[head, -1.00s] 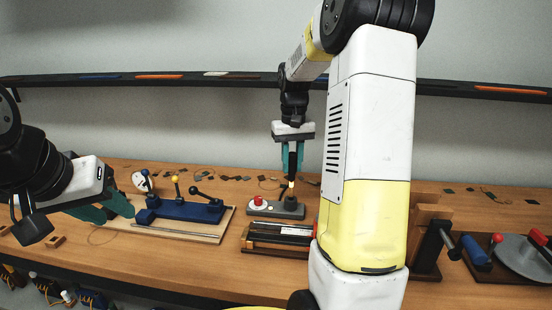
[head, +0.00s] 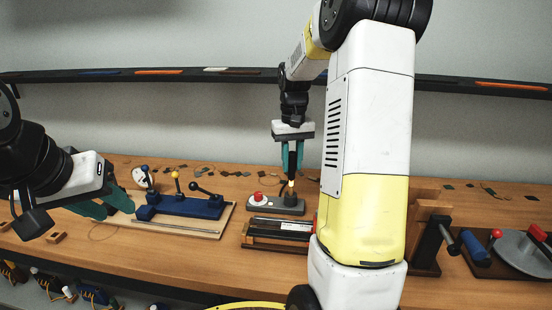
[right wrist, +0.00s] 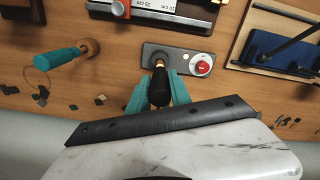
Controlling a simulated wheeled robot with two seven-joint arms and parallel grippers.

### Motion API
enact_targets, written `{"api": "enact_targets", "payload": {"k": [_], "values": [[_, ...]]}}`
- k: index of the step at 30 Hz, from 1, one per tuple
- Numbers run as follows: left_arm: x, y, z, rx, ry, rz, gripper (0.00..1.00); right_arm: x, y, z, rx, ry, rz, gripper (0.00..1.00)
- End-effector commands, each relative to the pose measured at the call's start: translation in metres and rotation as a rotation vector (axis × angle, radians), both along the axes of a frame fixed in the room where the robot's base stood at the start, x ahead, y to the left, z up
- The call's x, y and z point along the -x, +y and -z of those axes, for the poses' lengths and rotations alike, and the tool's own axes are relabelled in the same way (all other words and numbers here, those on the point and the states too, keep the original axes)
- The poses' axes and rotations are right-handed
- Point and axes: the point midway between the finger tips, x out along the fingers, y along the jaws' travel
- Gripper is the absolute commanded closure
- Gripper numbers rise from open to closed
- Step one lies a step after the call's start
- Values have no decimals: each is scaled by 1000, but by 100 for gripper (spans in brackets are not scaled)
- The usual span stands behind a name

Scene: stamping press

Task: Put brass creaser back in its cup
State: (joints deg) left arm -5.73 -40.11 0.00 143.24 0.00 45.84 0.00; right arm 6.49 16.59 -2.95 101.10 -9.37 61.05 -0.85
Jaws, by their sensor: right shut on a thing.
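The creaser (head: 291,182), with a black handle and a brass lower end, hangs upright in my right gripper (head: 292,167). The gripper's teal fingers are shut on its handle. The brass end is over the dark round cup (head: 290,199) at the right end of a small grey base (head: 270,208).
A red knob (head: 257,197) sits on the same base, left of the cup. A blue lever fixture (head: 190,206) stands left of it, a dark ruler fixture (head: 270,235) in front. A teal-handled tool (right wrist: 60,57) stands nearby. My right forearm hides part of the bench.

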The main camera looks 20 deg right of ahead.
Motion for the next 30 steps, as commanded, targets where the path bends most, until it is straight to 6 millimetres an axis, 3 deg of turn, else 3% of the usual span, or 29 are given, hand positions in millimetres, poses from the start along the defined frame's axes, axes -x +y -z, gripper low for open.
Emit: {"api": "enact_targets", "payload": {"k": [29, 30], "values": [[0, 0, 0, 0, 0, 0, 64, 0, 0, 27, 0, 1, 0, 100], [0, 0, 0, 0, 0, 0, 64, 0, 0, 27, 0, 1, 0, 74]]}}
